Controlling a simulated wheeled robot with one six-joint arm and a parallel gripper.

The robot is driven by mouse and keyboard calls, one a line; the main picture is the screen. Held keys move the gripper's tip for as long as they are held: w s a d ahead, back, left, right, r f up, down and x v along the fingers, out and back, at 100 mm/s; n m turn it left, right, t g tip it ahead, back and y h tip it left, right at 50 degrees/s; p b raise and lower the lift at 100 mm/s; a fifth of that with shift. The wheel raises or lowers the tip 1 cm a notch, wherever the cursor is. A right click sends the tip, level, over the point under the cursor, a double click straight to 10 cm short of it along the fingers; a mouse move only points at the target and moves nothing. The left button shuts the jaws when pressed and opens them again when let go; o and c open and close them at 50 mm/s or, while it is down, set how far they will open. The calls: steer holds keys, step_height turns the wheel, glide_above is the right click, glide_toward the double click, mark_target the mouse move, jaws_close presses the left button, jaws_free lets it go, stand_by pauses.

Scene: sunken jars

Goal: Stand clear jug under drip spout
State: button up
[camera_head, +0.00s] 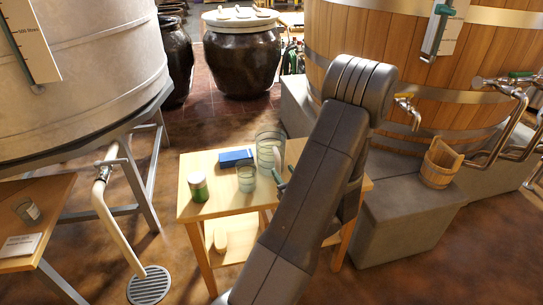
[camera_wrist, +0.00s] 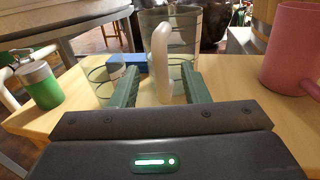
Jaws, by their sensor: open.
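The clear jug (camera_head: 268,146) stands upright on the small wooden table, its pale handle toward my gripper. In the wrist view the jug (camera_wrist: 185,25) is straight ahead, and its handle (camera_wrist: 160,60) shows between my fingers. My gripper (camera_wrist: 161,88) is open with one green finger on each side of the handle; I cannot tell whether either touches it. In the head view my gripper (camera_head: 281,180) is partly hidden by my arm. A small spout (camera_head: 410,114) juts from the wooden vat on the right, above a stone ledge.
A pink mug (camera_wrist: 290,50) stands right of my gripper. A wooden bucket (camera_head: 438,165) sits on the stone ledge (camera_head: 395,210). Metal taps (camera_head: 500,85) project further right.

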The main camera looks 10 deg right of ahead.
mark_target(279, 166)
steer(key=shift+x, duration=2.75)
jaws_close()
